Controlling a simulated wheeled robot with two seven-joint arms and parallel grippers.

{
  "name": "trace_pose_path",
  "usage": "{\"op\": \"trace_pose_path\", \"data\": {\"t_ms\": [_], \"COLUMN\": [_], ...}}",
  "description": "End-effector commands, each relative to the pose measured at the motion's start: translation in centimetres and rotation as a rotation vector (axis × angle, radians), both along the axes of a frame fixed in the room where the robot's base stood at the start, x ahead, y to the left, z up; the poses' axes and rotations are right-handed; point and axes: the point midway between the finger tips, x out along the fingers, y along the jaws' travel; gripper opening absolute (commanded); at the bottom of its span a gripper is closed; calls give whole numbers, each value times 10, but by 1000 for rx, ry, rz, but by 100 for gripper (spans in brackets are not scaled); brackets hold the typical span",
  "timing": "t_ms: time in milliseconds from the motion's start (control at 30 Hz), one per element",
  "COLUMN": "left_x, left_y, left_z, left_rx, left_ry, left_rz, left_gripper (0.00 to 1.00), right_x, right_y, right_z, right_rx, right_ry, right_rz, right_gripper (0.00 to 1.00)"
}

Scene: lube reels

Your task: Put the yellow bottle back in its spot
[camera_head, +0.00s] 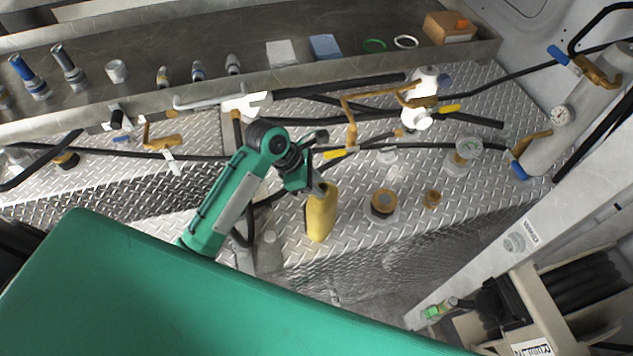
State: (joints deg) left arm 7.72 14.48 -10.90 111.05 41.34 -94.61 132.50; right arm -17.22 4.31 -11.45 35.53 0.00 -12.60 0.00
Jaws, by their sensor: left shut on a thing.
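The yellow bottle (321,217) is near the middle of the head view, over the front edge of the diamond-plate deck. It is roughly upright with a slight tilt. My left gripper (319,190) is shut on its top, and my green left arm reaches in from the lower left. Whether the bottle's base touches the deck or hangs above it, I cannot tell. My right gripper is not in view.
A shelf tray (350,72) at the back holds small bottles, fittings and a cardboard box (449,27). Hoses and brown-handled valves cross the diamond-plate deck (330,270). A brown-capped fitting (383,203) stands right of the bottle. A hose reel (570,290) is at lower right.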

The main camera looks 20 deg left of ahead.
Motion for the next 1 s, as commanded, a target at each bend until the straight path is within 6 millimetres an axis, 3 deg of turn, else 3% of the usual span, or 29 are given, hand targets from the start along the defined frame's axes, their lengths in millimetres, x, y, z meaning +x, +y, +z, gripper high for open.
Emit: {"op": "trace_pose_path", "data": {"t_ms": [33,67,133,167,567,1000], "left_x": [0,0,0,0,-1,-17], "left_y": [0,0,0,0,4,46], "left_z": [0,-1,-1,-1,6,81], "left_rx": [-2,0,0,0,0,1], "left_ry": [-1,1,1,1,-1,-6], "left_rz": [0,0,0,0,1,0], "left_gripper": [0,31,45,47,47,47], "right_x": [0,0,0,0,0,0], "right_y": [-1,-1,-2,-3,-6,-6], "right_z": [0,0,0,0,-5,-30], "right_rx": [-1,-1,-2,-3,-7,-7], "right_ry": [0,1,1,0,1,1], "right_rz": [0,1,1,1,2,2], "right_gripper": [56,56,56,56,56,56]}}
